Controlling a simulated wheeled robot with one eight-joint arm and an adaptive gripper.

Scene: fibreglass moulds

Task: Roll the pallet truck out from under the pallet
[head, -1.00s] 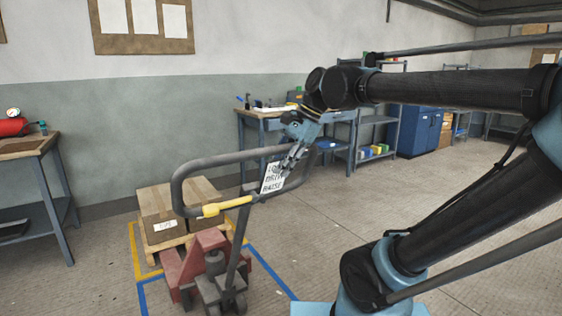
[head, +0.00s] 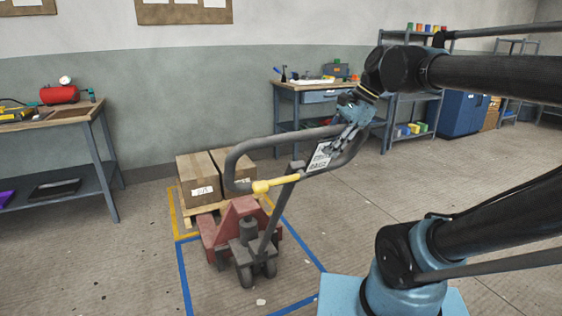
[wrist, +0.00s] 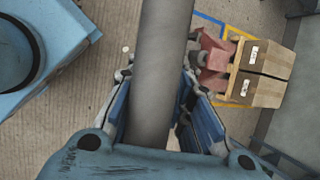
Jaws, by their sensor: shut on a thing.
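The pallet truck (head: 240,228) has a red body, dark wheels and a grey loop handle (head: 232,160) with a yellow lever. Its handle leans toward me. My gripper (head: 347,136) is shut on the right part of the loop; in the wrist view the grey bar (wrist: 160,70) runs between the fingers. The wooden pallet (head: 197,217) stands behind the truck and carries cardboard boxes (head: 203,178). The truck's red body is at the pallet's near side; how far its forks reach under is hidden. The wrist view also shows the red body (wrist: 213,52) beside the pallet (wrist: 231,88).
Yellow floor tape (head: 173,212) borders the pallet, and blue tape (head: 184,275) encloses the floor around the truck. A workbench (head: 95,120) stands left, another bench (head: 290,88) behind. Open floor lies right of the blue tape.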

